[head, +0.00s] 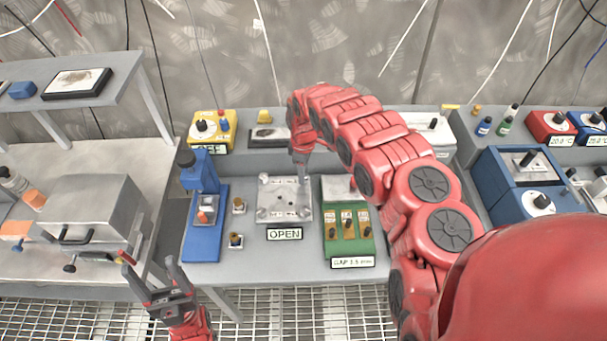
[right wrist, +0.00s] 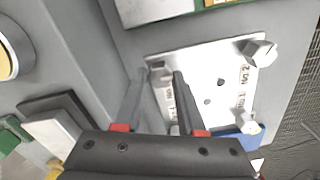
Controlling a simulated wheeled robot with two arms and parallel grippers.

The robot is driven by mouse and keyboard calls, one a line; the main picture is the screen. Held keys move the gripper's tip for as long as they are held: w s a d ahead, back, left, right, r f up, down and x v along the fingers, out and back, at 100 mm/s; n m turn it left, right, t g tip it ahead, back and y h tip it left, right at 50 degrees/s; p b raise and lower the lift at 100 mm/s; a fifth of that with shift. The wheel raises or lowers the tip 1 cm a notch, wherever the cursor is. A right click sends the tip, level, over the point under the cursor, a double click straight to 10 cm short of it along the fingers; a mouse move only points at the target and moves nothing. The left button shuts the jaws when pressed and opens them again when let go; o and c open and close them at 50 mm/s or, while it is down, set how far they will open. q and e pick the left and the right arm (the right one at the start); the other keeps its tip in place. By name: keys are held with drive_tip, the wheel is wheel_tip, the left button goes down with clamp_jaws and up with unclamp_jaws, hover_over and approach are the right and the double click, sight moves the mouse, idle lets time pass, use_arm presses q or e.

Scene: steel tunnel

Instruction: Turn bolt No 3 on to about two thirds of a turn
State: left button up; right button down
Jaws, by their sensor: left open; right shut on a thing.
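A square metal plate (head: 284,190) with bolts at its corners lies on the grey bench. My right gripper (head: 301,168) reaches down to its back right corner. In the right wrist view its fingers (right wrist: 162,80) are shut around the head of bolt No 3 (right wrist: 157,64), which they largely hide; the label beside it is hard to read. The bolt marked No 2 (right wrist: 262,52) and the bolt marked No 1 (right wrist: 250,123) stand free along the front edge. How far bolt No 3 is turned cannot be told. My left gripper (head: 148,265) is open and empty, in front of the bench.
An OPEN sign (head: 284,234) lies before the plate. A green gauge box (head: 347,240) is right of it, a blue stand (head: 203,225) left. A yellow box (head: 211,130) stands behind. My right arm hides part of the bench's right side.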

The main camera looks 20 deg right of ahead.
drive_tip(key=shift+f+m+b, duration=0.2)
drive_tip(key=shift+m+b, duration=0.45)
drive_tip(key=shift+m, duration=0.25)
drive_tip(key=m+b, duration=0.4)
drive_tip(key=shift+w+m, duration=0.1)
drive_tip(key=shift+m, duration=0.2)
drive_tip(key=shift+m+b, duration=0.5)
drive_tip(key=shift+m, duration=0.3)
drive_tip(key=shift+r+m+b, duration=0.2)
drive_tip(key=shift+m+b, duration=0.1)
drive_tip(key=shift+m, duration=0.9)
drive_tip(key=c, duration=0.5)
unclamp_jaws()
drive_tip(key=shift+r, duration=0.1)
